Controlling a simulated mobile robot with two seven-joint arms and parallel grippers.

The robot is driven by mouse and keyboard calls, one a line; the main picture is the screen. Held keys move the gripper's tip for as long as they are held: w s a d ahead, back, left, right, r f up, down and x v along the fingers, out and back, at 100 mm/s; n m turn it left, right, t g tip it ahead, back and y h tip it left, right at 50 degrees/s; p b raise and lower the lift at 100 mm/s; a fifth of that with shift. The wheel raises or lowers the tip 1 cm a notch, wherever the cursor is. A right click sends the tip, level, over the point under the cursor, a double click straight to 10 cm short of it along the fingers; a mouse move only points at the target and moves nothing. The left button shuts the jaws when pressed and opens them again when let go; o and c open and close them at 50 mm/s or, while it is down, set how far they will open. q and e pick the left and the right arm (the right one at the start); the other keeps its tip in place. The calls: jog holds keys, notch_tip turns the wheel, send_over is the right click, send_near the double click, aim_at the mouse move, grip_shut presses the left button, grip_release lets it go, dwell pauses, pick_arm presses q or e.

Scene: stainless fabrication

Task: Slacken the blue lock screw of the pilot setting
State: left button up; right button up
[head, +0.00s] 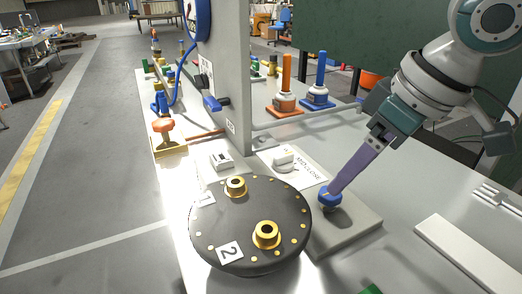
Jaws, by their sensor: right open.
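A blue knob (330,201), which looks like the lock screw, stands on a grey plate (358,226) right of the round black disc. My right gripper (336,188) comes down from the upper right with its purple fingers at the top of this knob. The jaws are open; the fingers overlap in this view, and I cannot tell whether they touch the knob. Beside it a white knob (284,156) sits on a white label plate (308,172) with printed words, partly legible as "CLOSE". My left gripper is not in view.
The black disc (290,215) carries two brass bushings and a "2" tag. Orange and blue handled stands (286,100) are at the back. A white bar (470,258) lies at right.

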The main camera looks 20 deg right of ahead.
aim_at(330, 196)
jog(key=shift+b+x, duration=0.45)
jog(key=shift+x, duration=1.95)
jog(key=shift+c, duration=0.4)
grip_shut()
